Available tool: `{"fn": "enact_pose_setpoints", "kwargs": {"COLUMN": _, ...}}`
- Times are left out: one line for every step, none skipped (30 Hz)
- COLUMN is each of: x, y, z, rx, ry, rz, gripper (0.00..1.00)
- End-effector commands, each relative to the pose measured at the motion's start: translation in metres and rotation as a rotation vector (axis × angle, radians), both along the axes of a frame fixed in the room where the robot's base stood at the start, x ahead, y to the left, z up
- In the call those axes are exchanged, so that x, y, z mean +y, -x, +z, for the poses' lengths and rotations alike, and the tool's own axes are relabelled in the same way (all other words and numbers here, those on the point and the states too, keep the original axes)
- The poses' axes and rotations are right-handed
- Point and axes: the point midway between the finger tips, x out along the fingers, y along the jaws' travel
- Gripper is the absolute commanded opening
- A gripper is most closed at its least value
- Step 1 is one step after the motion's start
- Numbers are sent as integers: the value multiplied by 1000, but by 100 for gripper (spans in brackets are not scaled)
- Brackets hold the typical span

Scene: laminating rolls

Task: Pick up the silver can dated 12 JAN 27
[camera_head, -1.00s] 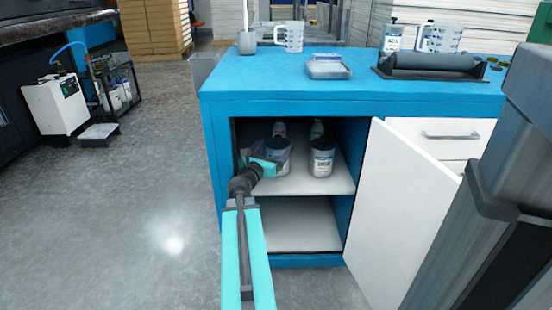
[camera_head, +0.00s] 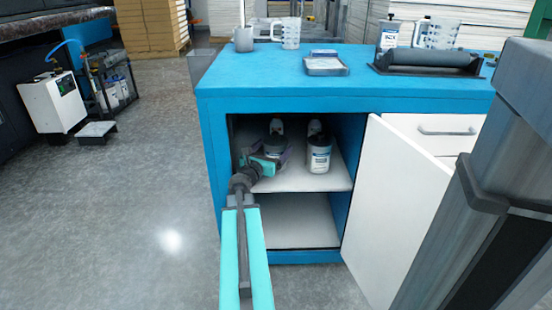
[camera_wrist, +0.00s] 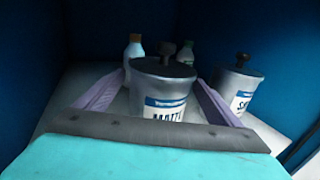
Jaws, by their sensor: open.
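Two silver cans with dark lids and blue-and-white labels stand upright on the upper shelf of the open cabinet. The left can (camera_wrist: 165,88) has a label starting "MAT"; it also shows in the head view (camera_head: 277,153), partly hidden by my gripper. The right can (camera_wrist: 237,92) has a label starting "SA" and shows clearly in the head view (camera_head: 319,156). No date is readable on either. My gripper (camera_wrist: 158,78) is open, with a purple finger on each side of the left can. The lower part of that can is hidden behind the gripper body.
Two bottles stand behind the cans, a white one (camera_wrist: 134,48) and a greyish one with a green cap (camera_wrist: 186,52). The blue cabinet walls are close on both sides. The white door (camera_head: 395,205) hangs open at right. The lower shelf (camera_head: 300,222) is empty.

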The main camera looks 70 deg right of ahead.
Motion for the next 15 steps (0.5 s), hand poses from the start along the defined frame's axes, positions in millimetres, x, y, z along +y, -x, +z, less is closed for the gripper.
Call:
{"fn": "enact_pose_setpoints", "kwargs": {"x": -2, "y": 0, "z": 0, "rx": 0, "ry": 0, "rz": 0, "gripper": 88}}
{"fn": "enact_pose_setpoints", "kwargs": {"x": -3, "y": 0, "z": 0, "rx": 0, "ry": 0, "rz": 0, "gripper": 88}}
{"fn": "enact_pose_setpoints", "kwargs": {"x": -3, "y": 0, "z": 0, "rx": 0, "ry": 0, "rz": 0, "gripper": 88}}
{"fn": "enact_pose_setpoints", "kwargs": {"x": -3, "y": 0, "z": 0, "rx": 0, "ry": 0, "rz": 0, "gripper": 88}}
{"fn": "enact_pose_setpoints", "kwargs": {"x": -3, "y": 1, "z": 0, "rx": 0, "ry": 0, "rz": 0, "gripper": 88}}
{"fn": "enact_pose_setpoints", "kwargs": {"x": -3, "y": 1, "z": 0, "rx": 0, "ry": 0, "rz": 0, "gripper": 88}}
{"fn": "enact_pose_setpoints", "kwargs": {"x": -3, "y": 1, "z": 0, "rx": 0, "ry": 0, "rz": 0, "gripper": 88}}
{"fn": "enact_pose_setpoints", "kwargs": {"x": -3, "y": 1, "z": 1, "rx": 0, "ry": 0, "rz": 0, "gripper": 88}}
{"fn": "enact_pose_setpoints", "kwargs": {"x": -3, "y": 1, "z": 1, "rx": 0, "ry": 0, "rz": 0, "gripper": 88}}
{"fn": "enact_pose_setpoints", "kwargs": {"x": -3, "y": 1, "z": 1, "rx": 0, "ry": 0, "rz": 0, "gripper": 88}}
{"fn": "enact_pose_setpoints", "kwargs": {"x": -3, "y": 1, "z": 0, "rx": 0, "ry": 0, "rz": 0, "gripper": 88}}
{"fn": "enact_pose_setpoints", "kwargs": {"x": -3, "y": 1, "z": 0, "rx": 0, "ry": 1, "rz": 0, "gripper": 88}}
{"fn": "enact_pose_setpoints", "kwargs": {"x": -4, "y": 1, "z": 0, "rx": 0, "ry": 1, "rz": -1, "gripper": 88}}
{"fn": "enact_pose_setpoints", "kwargs": {"x": -5, "y": 1, "z": 0, "rx": 0, "ry": 1, "rz": -1, "gripper": 88}}
{"fn": "enact_pose_setpoints", "kwargs": {"x": -7, "y": 1, "z": 0, "rx": -1, "ry": 1, "rz": -1, "gripper": 88}}
